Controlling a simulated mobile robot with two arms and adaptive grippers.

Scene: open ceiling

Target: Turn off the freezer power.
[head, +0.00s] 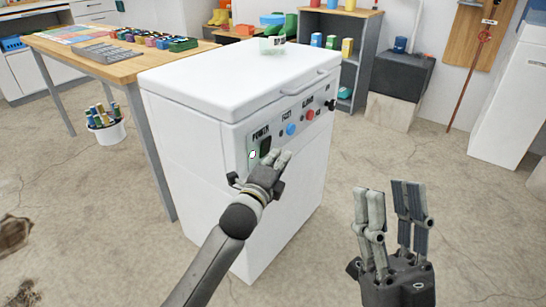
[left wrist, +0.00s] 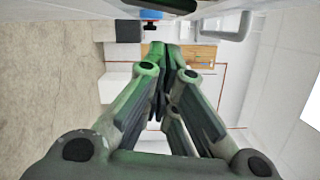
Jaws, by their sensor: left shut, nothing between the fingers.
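The white chest freezer (head: 228,84) stands in the middle of the head view, lid closed. Its front panel has a dark rocker switch (head: 265,146) under the label POWER, with a small light (head: 252,154) to its left. My left gripper (head: 284,156) is shut and empty, its fingertips just right of and below the switch, partly covering that part of the panel. I cannot tell whether they touch. In the left wrist view its closed fingers (left wrist: 160,52) point along the panel. My right gripper (head: 387,188) is open and empty, right of the freezer.
The panel also has a blue button (head: 291,130), a red button (head: 310,114) and a black knob (head: 331,104). A wooden table (head: 128,68) stands close on the left. Floor at right is clear.

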